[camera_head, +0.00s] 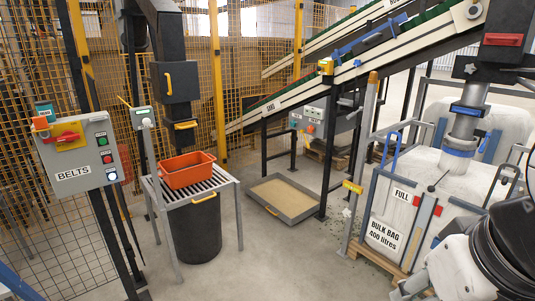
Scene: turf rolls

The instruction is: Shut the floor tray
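The floor tray (256,203) is a shallow grey metal tray on the concrete floor, just right of the centre of the picture. A tan, sand-like layer covers its bottom. A small yellow handle (272,211) is on its near left side. The tray lies out in the open in front of the conveyor's legs, with its right end close to a dark post. My gripper cannot be made out; only white and black parts of my arm show at the lower right, well apart from the tray.
An orange crate (187,170) sits on a slatted stand (226,181) over a black bin (196,235), left of the tray. A bulk bag frame (372,215) stands right. A BELTS control box (77,152) is at left. The floor in front of the tray is clear.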

